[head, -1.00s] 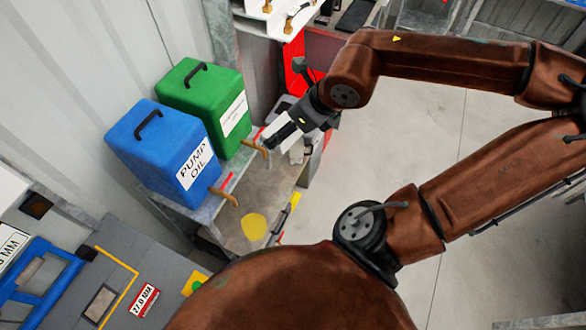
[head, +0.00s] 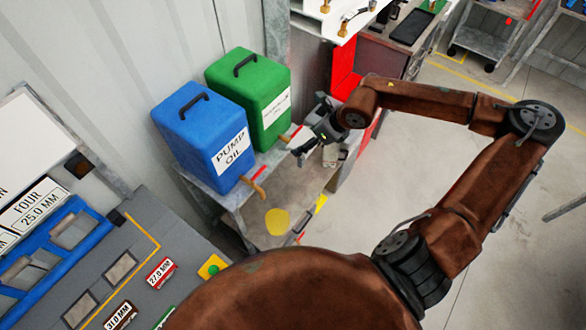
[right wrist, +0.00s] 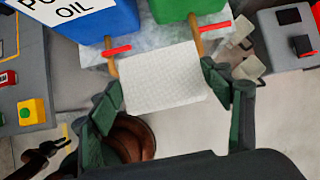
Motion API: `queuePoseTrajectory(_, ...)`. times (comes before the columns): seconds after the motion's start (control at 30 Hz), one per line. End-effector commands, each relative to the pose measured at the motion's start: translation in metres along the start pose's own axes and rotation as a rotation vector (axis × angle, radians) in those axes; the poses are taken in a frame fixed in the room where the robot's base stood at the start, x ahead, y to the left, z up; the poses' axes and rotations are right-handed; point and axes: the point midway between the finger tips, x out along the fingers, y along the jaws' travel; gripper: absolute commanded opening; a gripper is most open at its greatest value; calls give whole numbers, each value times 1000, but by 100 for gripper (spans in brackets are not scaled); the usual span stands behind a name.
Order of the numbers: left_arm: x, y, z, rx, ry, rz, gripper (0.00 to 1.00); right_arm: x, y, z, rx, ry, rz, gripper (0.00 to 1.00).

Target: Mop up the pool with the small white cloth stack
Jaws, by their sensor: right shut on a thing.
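The pool is a flat yellow patch (head: 277,222) on the grey bench top, in front of the blue and green cans in the head view. My right gripper (head: 304,154) is above the bench, beyond the pool and near the green can's tap. In the right wrist view its fingers (right wrist: 165,97) are shut on the white cloth stack (right wrist: 163,76), a pale textured square spanning them. The stack is not clear in the head view. The pool cannot be made out in the wrist view. A dark claw, apparently my left gripper (right wrist: 45,152), shows at the wrist view's lower left.
The blue pump oil can (head: 205,135) and green can (head: 250,98) stand at the wall side of the bench; their wooden taps (head: 254,187) jut over it. A red panel (head: 345,75) stands behind my right gripper. Open floor lies to the right.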

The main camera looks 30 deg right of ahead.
Motion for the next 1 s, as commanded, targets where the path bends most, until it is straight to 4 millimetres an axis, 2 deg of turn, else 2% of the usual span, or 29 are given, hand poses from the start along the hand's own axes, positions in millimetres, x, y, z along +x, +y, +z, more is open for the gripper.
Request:
queuePoseTrajectory(0.03,0,0,-2,0,2,0,26,18,2,-3,0,-2,12,47)
queuePoseTrajectory(0.3,1,-1,-7,1,9,-1,26,106,6,-28,-1,-2,13,47)
queuePoseTrajectory(0.5,1,-1,-6,1,8,-1,26,157,13,-52,16,-3,-2,47)
queuePoseTrajectory(0.63,1,-1,-6,1,8,-1,26,174,16,-61,23,-4,-11,47)
queuePoseTrajectory(0.83,4,-1,-5,1,7,-1,26,186,17,-68,25,-3,-16,47)
queuePoseTrajectory(1.0,14,0,-2,1,3,-1,26,199,17,-78,25,-2,-16,47)
